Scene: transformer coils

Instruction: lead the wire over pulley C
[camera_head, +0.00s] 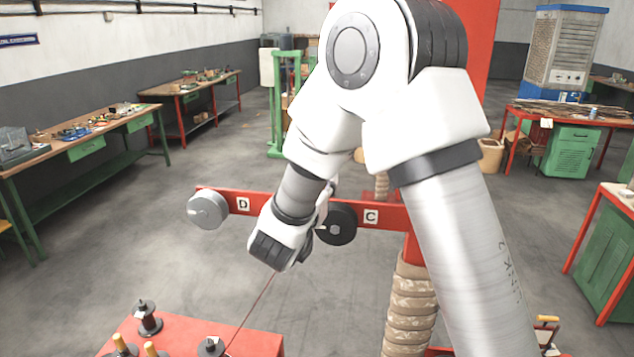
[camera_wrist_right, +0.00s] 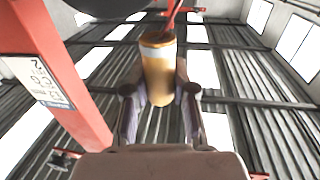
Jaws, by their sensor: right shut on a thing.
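Pulley C (camera_head: 335,224) is a black disc on the red crossbar, beside a plate marked C (camera_head: 371,216). My right arm reaches down in front of the crossbar, and its wrist is just left of pulley C, partly covering it. In the right wrist view my right gripper (camera_wrist_right: 160,95) is shut on a golden-yellow handle (camera_wrist_right: 158,72) with a pale band. The fingers are hidden behind the wrist in the head view. The thin wire (camera_head: 252,313) runs from below my wrist down to a spool (camera_head: 210,346) on the red table. My left gripper is out of view.
Grey pulley D (camera_head: 208,210) is on the same crossbar (camera_head: 240,200), to the left. More spools (camera_head: 146,318) stand on the red table (camera_head: 262,345). A wrapped column (camera_head: 410,305) stands below the crossbar's right end. A red beam (camera_wrist_right: 65,80) passes left of the gripper.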

